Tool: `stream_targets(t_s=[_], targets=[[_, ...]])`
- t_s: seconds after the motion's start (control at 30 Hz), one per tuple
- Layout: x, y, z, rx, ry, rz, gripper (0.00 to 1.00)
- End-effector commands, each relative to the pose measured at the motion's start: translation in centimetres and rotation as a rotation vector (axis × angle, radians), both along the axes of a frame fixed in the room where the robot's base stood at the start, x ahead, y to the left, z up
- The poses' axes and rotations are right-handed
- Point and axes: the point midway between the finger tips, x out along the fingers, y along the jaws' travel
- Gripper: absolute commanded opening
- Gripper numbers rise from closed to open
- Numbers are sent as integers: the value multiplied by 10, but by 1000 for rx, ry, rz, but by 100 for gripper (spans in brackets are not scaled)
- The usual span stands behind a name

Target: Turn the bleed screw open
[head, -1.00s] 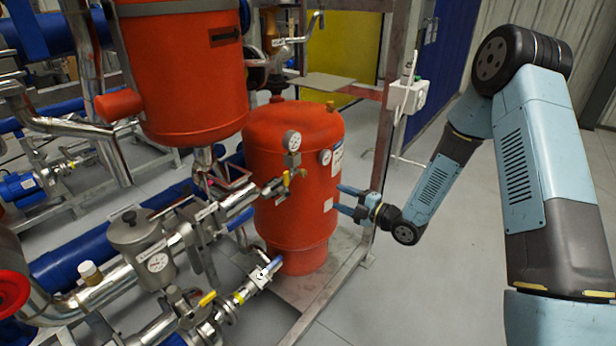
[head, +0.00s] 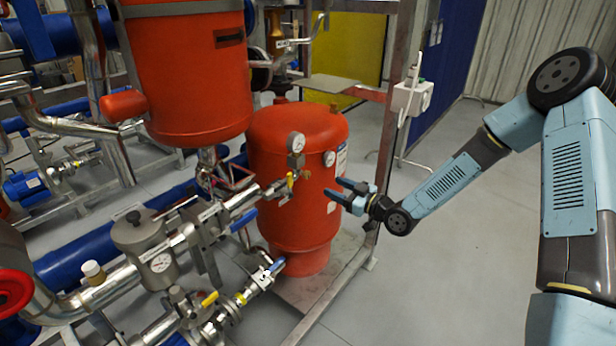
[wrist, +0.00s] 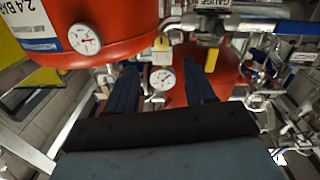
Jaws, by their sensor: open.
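My gripper (head: 338,189) is open and empty in the head view. Its two blue fingers point left, in front of the right side of the red vessel (head: 278,225). A small brass fitting (head: 307,174), which may be the bleed screw, shows beside the gauge (head: 296,143), left of the fingertips and apart from them. In the wrist view the open fingers (wrist: 164,72) frame a dial gauge (wrist: 162,76), with a brass-coloured part (wrist: 161,44) behind it. I cannot tell for sure which part is the bleed screw.
A yellow-handled valve (head: 290,181) sits left of the brass fitting on a steel pipe. A second gauge (head: 329,158) is on the vessel close above the fingers. A steel frame post (head: 388,130) stands behind my gripper. The floor to the right is clear.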

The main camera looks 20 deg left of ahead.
Motion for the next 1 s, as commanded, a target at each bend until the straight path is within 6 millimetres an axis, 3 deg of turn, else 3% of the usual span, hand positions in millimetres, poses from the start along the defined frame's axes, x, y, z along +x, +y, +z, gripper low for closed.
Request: stream_targets(t_s=[0.5,0.7,1.0], targets=[[35,80,0,0,-2,0,54],[42,96,0,1,-3,0,54],[44,99,0,1,-1,-1,54]])
